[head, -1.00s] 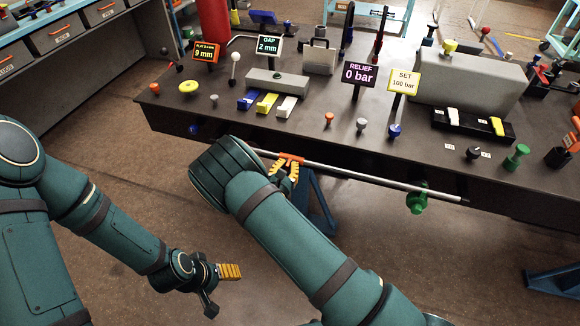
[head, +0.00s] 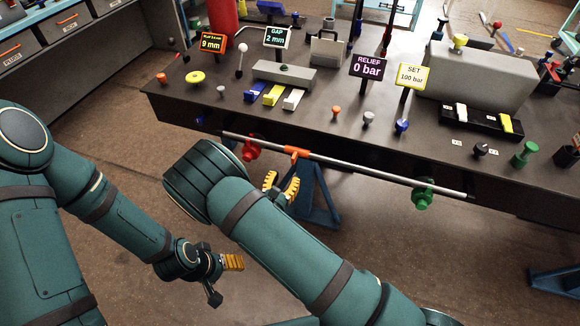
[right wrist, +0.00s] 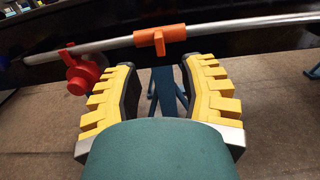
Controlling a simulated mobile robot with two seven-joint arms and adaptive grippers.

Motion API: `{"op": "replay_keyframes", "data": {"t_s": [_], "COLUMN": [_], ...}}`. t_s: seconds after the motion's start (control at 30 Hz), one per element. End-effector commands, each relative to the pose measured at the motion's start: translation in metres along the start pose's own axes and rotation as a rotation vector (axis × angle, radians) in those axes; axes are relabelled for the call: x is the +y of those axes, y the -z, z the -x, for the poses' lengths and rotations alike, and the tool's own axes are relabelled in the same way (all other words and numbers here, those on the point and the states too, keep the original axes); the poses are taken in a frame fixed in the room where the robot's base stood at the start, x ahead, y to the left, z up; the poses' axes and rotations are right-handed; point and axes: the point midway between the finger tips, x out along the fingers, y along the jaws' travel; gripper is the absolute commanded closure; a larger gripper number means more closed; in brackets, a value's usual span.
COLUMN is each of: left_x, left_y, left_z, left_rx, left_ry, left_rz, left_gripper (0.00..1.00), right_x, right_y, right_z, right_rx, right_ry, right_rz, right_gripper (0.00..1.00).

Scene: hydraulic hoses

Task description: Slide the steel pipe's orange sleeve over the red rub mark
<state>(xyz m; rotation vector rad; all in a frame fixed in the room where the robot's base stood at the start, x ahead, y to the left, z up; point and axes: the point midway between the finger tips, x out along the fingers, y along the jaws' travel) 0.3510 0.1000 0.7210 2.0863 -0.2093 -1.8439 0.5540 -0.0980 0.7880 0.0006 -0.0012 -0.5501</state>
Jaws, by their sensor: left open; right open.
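The steel pipe (head: 365,173) runs along the bench's front side, between a red clamp (head: 250,150) at the left and a green clamp (head: 423,194) at the right. The orange sleeve (head: 297,152) sits around the pipe, nearer the red clamp; its stub points down in the right wrist view (right wrist: 160,38). My right gripper (head: 281,185) is open and empty just below the sleeve, apart from it; its yellow fingers straddle the stub's line in the wrist view (right wrist: 158,72). My left gripper (head: 224,279) is open and empty, low at the left. I cannot make out a separate red rub mark.
The bench top (head: 225,118) above the pipe carries knobs, coloured blocks and small signs, including a purple RELIEF sign (head: 368,66). A blue trestle leg (head: 315,195) stands behind my right gripper.

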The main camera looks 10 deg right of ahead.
Motion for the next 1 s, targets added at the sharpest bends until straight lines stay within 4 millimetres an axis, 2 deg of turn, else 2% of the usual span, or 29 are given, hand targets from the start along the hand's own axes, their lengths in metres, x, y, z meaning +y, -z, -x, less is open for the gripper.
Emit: {"op": "replay_keyframes", "data": {"t_s": [0.1,0.3,0.83,0.93,1.0], "left_x": [0.0,0.0,0.0,0.0,0.0], "left_y": [0.0,0.0,0.0,0.0,0.0], "left_z": [0.0,0.0,0.0,0.0,0.0], "left_rx": [0.0,0.0,0.0,0.0,0.0], "left_ry": [0.0,0.0,0.0,0.0,0.0], "left_rz": [0.0,0.0,0.0,0.0,0.0], "left_gripper": [0.34,0.34,0.34,0.34,0.34], "right_x": [0.0,0.0,-0.001,-0.01,-0.03], "right_y": [0.0,0.0,0.0,0.004,0.013], "right_z": [0.018,0.032,0.032,0.031,0.03], "right_rx": [0.001,-0.001,0.0,0.028,0.084], "right_ry": [-0.001,0.0,0.002,0.04,0.119], "right_rz": [0.001,0.001,0.0,-0.003,-0.01], "right_gripper": [0.59,0.59,0.59,0.59,0.59]}}
